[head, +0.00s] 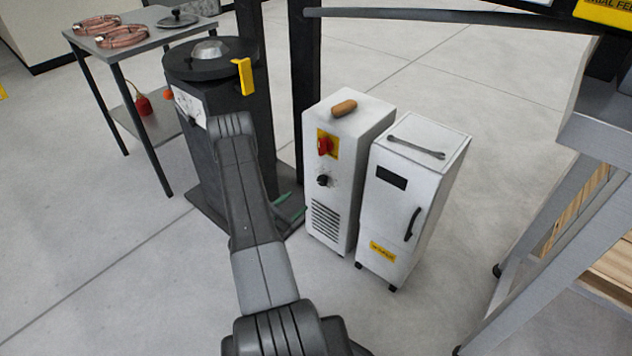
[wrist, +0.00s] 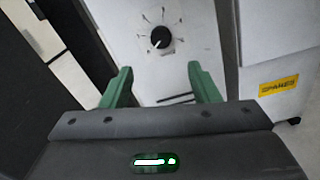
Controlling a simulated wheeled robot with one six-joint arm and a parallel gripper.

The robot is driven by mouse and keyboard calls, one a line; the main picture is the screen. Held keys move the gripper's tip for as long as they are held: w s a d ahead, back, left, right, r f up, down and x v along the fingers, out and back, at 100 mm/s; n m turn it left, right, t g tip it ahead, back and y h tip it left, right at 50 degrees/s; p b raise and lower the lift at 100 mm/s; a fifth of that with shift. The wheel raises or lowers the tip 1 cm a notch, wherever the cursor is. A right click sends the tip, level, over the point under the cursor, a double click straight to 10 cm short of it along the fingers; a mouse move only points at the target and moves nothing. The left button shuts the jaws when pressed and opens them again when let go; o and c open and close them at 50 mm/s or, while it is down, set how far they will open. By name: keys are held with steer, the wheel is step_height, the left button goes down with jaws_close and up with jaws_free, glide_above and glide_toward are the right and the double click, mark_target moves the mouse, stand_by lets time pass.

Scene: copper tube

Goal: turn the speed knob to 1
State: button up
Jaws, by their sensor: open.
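The black speed knob (wrist: 161,38) sits on the white front panel, with dark tick marks fanned around it. A pale pointer line on it seems to point to the lower left in the wrist view; any numbers are too small to read. In the head view the knob (head: 323,181) is on the white cabinet (head: 350,150), below a red switch (head: 325,146) on a yellow plate. My gripper (wrist: 160,70) has two green fingers, apart and empty. The knob lies beyond the fingertips, between them sideways in the picture. In the head view my gripper (head: 290,205) is left of the cabinet.
A second white cabinet (head: 410,190) with a wrench (head: 416,147) on top stands close on the right. A wooden-handled item (head: 344,108) lies on the knob's cabinet. A dark machine (head: 230,110) stands behind my arm. The floor in front is clear.

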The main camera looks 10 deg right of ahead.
mark_target(320, 182)
steer(key=b+x, duration=0.2)
steer(key=x, duration=1.1)
steer(key=c, duration=1)
